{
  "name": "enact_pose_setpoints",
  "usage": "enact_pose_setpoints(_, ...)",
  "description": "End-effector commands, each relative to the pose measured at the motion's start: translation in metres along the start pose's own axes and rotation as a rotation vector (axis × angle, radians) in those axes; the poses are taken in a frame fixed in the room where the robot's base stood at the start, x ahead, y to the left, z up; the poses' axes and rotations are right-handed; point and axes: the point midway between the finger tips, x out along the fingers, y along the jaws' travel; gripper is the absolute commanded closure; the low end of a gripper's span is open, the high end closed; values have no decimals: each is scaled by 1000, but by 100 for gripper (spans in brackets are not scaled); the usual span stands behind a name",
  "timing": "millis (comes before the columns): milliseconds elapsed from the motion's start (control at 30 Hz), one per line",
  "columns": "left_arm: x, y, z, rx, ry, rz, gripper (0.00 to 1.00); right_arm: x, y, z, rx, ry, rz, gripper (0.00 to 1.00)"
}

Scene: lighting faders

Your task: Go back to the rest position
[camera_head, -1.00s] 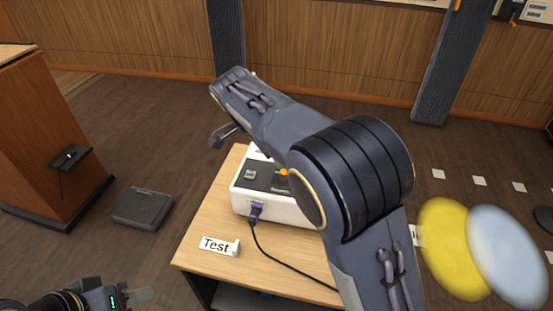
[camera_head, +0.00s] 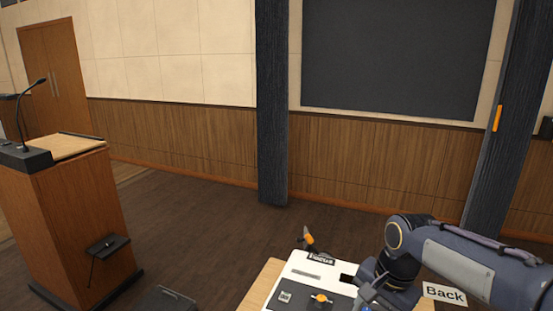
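My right arm comes in from the right, low in the head view. Its wrist and gripper (camera_head: 372,295) hang down over the right part of the white control box (camera_head: 303,263). The fingertips are not clearly visible, so I cannot tell whether they are open or touch the box. My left gripper is out of view. The box has dark panels, an orange knob (camera_head: 321,298) and a small light switch (camera_head: 285,297). An orange-tipped lever (camera_head: 308,238) stands at its back edge. The lower part of the box is cut off by the picture's edge.
The box stands on a wooden table (camera_head: 262,286). A "Back" label (camera_head: 444,293) shows below my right forearm. A wooden lectern (camera_head: 60,215) with a microphone stands at the left. A dark floor box (camera_head: 168,299) lies near the bottom edge. Dark floor beyond the table is clear.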

Motion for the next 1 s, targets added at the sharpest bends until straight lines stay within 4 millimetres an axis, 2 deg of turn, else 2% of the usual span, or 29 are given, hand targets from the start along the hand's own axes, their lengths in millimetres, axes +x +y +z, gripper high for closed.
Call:
enact_pose_setpoints(33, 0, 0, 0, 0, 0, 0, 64, -6, 20, 6, -40, -22, -55, 56)
enact_pose_setpoints(200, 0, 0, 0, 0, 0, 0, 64, -17, 70, 35, -222, -22, -214, 56)
enact_pose_setpoints(333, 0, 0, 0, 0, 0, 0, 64, -20, 103, 63, -366, 42, -310, 56)
enact_pose_setpoints(500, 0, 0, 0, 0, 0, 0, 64, -11, 134, 97, -531, 166, -367, 56)
enact_pose_setpoints(700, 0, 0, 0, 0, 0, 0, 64, 2, 151, 118, -645, 267, -366, 56)
enact_pose_setpoints(1000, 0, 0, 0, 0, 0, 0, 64, 6, 153, 121, -669, 285, -362, 56)
